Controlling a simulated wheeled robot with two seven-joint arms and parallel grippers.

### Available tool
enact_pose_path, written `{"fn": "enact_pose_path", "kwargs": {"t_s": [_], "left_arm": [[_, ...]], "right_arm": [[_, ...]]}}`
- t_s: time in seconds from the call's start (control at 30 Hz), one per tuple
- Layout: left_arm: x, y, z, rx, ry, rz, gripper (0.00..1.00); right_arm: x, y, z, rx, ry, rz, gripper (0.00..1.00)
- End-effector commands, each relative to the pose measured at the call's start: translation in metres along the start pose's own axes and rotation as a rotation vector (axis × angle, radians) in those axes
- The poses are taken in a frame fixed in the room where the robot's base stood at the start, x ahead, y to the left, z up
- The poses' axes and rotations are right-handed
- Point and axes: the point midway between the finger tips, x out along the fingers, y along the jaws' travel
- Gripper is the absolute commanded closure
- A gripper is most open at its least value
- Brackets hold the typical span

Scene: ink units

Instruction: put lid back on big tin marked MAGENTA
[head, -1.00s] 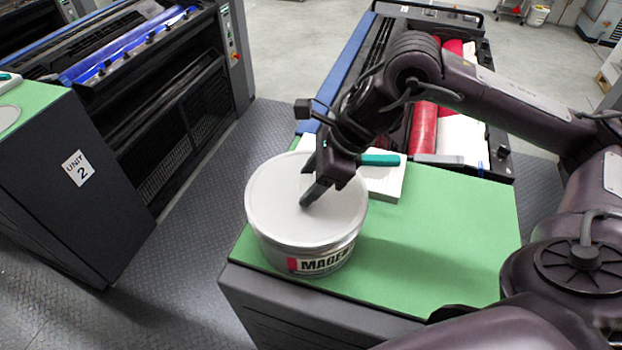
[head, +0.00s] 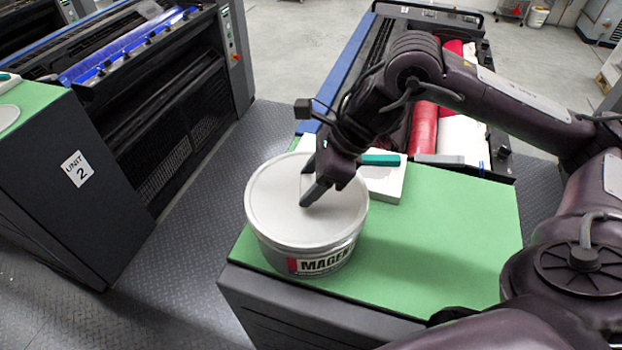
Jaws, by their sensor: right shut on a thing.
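The big grey tin (head: 272,238) with the MAGENTA label (head: 322,263), cut off from view at its right end, stands upright near the front left of the green-topped cabinet. A pale round lid (head: 265,205) covers the tin's top. It looks level, and no gap shows at the rim, though I cannot tell whether it is fully seated. My right gripper (head: 307,184) is over the middle of the lid, fingers pointing left and down, shut on a small pale grip of the lid. The grip is mostly hidden by the fingers. My left gripper is out of view.
A white block-like item (head: 384,183) and a teal-handled tool (head: 380,159) lie just behind the tin. The green top (head: 450,235) is clear to the right. A press with red rollers (head: 424,128) stands behind. A cabinet marked UNIT 2 (head: 105,200) stands left across the floor.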

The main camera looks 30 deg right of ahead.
Motion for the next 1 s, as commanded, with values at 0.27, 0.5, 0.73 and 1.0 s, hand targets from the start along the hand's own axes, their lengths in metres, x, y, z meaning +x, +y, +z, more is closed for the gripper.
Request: {"fn": "enact_pose_path", "kwargs": {"t_s": [0.27,0.5,0.73,1.0], "left_arm": [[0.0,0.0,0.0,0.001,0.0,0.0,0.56],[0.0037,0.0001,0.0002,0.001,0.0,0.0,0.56],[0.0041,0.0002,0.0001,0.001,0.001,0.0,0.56],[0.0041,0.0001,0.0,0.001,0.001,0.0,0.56]], "right_arm": [[0.0,-0.0001,0.0001,0.0,0.0,0.0,0.7],[0.0011,-0.0001,-0.0003,0.0,-0.001,0.0,0.7],[0.0004,-0.0001,-0.0001,0.0,0.0,0.0,0.7],[0.0004,-0.0001,-0.0001,0.0,0.0,0.0,0.4]]}}
